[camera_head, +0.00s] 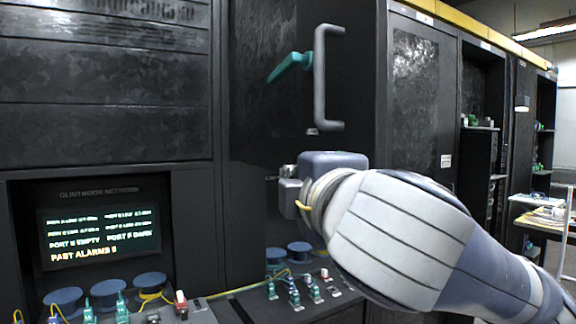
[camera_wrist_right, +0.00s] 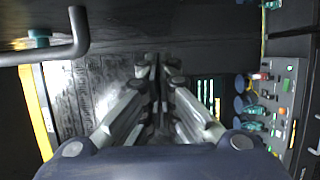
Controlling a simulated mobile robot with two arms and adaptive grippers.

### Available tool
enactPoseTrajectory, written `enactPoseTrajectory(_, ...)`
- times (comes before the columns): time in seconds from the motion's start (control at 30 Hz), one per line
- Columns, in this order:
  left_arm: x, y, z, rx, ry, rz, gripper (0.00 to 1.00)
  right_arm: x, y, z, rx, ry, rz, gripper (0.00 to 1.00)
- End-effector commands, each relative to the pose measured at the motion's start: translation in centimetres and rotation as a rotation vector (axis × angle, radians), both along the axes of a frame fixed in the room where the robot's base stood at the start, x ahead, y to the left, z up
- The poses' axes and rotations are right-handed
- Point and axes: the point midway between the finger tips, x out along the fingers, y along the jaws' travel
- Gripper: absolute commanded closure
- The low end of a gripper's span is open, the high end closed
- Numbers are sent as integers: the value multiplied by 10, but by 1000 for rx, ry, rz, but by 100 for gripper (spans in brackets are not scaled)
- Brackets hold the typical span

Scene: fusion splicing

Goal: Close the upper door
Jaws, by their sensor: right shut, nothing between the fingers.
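The upper door (camera_head: 262,130) is a black panel in the middle of the head view. It carries a grey upright bar handle (camera_head: 321,80) and a teal lever (camera_head: 290,66). I cannot tell how far the door stands from its frame. In the right wrist view the handle (camera_wrist_right: 78,35) is at the upper left, beside a dark panel. My right gripper (camera_head: 286,190) is below the handle and apart from it. In the wrist view its fingers (camera_wrist_right: 158,75) are together and empty. My left gripper is not in view.
A screen with text (camera_head: 103,233) sits in the left cabinet. Below are blue spools (camera_head: 121,290), teal connectors (camera_head: 292,291) and yellow cables on a panel, which also shows in the wrist view (camera_wrist_right: 288,105). More racks stand at the right, with a white table (camera_head: 543,200) beyond.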

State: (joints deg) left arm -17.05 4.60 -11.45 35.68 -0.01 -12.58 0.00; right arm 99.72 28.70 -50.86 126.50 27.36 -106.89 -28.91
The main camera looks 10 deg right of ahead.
Motion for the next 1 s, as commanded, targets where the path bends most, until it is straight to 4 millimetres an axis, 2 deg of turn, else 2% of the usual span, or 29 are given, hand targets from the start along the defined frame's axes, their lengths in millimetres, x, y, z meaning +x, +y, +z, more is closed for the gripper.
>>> enactPoseTrajectory(0.03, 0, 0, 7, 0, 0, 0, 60, 12, -1, 2, -1, 4, -5, 100)
enactPoseTrajectory(0.1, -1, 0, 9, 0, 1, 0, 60, 13, -14, 2, 1, 0, -6, 100)
enactPoseTrajectory(0.33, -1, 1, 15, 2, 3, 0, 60, 18, -34, 1, 0, 1, -2, 100)
enactPoseTrajectory(1.0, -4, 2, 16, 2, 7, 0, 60, 19, -45, 0, 2, 0, 10, 100)
